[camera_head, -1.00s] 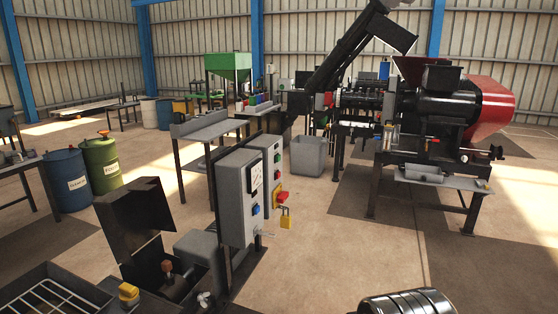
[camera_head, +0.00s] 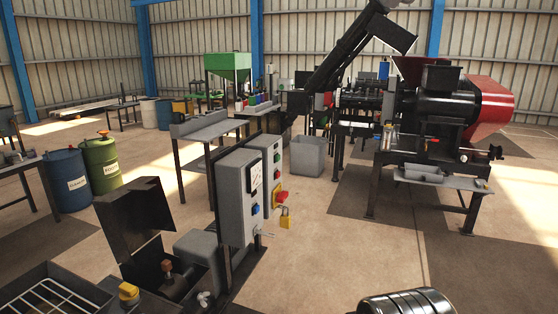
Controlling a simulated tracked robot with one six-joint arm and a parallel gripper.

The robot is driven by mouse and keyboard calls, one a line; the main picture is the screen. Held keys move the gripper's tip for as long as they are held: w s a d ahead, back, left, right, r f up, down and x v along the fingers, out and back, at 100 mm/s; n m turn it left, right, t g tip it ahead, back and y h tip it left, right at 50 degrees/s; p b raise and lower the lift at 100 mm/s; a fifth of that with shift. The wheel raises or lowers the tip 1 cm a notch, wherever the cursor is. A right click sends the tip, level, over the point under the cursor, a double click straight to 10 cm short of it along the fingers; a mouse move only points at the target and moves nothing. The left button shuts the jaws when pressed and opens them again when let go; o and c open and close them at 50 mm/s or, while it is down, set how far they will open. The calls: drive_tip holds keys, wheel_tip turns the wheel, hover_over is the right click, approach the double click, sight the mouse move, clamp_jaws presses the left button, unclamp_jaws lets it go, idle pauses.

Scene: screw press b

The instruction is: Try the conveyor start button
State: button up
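Two grey control boxes stand on a post left of centre. The nearer box (camera_head: 236,215) carries a white dial (camera_head: 255,176) and a blue button (camera_head: 254,209). The box behind it (camera_head: 268,150) has small green buttons (camera_head: 277,157) on its right-hand face. Lower on that box is a red knob (camera_head: 281,196) on a yellow plate, with a yellow padlock (camera_head: 286,217) hanging below. The button labels are too small to read, so I cannot tell which one is the conveyor start. A dark inclined conveyor (camera_head: 345,62) rises behind.
A black machine with an open lid (camera_head: 135,215) and a grid tray (camera_head: 48,295) are at the lower left. A grey bin (camera_head: 308,156) stands behind the boxes. The screw press (camera_head: 445,105) is at the right. The floor between the boxes and press is clear.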

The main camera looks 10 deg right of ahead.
clamp_jaws()
idle(1.5)
